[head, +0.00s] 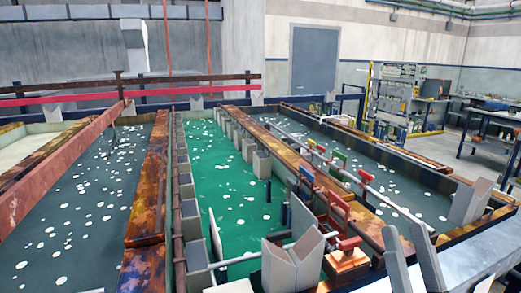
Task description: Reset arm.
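My gripper (408,230) appears at the bottom right in the head view, as two grey fingers that rise from the lower edge and point forward and up. A gap shows between the fingers, and nothing is seen held in it. The rest of my arm is out of view below the frame. Behind the fingers is the near end of a rod (372,190) over the right tank (405,203); I cannot tell if they touch.
A green tank (232,172) lies in the middle, with a dark tank (95,215) to its left. Pale V-shaped saddles (293,264) (470,205) stand near my gripper. A workbench (492,127) stands at the far right.

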